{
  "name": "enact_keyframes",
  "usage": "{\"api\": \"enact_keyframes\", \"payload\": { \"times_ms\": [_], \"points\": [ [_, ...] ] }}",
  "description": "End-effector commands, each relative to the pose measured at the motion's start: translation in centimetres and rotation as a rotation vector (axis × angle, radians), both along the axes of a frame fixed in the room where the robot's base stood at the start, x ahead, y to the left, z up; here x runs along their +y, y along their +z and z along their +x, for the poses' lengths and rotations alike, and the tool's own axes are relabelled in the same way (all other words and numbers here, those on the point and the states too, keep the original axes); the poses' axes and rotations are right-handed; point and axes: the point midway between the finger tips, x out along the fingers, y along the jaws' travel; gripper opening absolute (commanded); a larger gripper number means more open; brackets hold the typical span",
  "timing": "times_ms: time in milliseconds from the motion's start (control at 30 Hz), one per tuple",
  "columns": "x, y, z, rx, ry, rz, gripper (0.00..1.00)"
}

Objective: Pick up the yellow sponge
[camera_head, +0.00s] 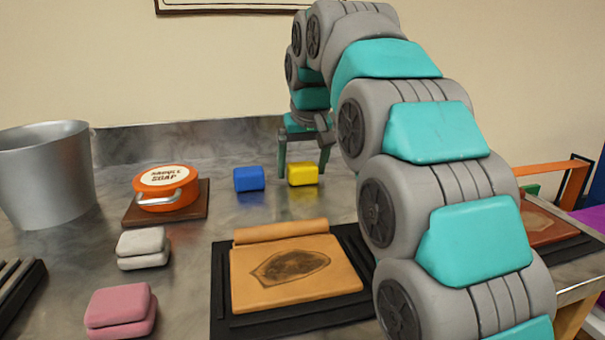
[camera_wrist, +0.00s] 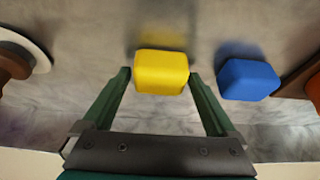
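The yellow sponge (camera_head: 302,175) is a small block on the grey metal counter, near the back. In the wrist view the sponge (camera_wrist: 161,72) lies between the two green fingertips of my gripper (camera_wrist: 160,75). A narrow gap shows on each side of it, so the gripper is open around it. In the head view my gripper (camera_head: 303,171) points down over the sponge, one finger at its left and one at its right. The sponge appears to rest on the counter.
A blue block (camera_head: 249,179) sits close to the left of the sponge, outside my finger. An orange saddle soap tin (camera_head: 165,188) stands on a brown board further left. A leather piece (camera_head: 295,272) on a black mat lies in front.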

Motion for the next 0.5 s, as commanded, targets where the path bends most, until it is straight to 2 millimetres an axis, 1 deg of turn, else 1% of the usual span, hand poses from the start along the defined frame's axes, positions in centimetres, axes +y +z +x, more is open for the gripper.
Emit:
{"api": "enact_keyframes", "payload": {
  "times_ms": [33, 67, 500],
  "points": [
    [0.0, 0.01, 0.0, 0.0, 0.0, 0.0, 0.85],
    [0.0, 0.0, 0.01, 0.0, 0.0, 0.0, 0.82],
    [0.0, 0.03, 0.01, -0.001, 0.0, 0.0, 0.33]
  ]
}}
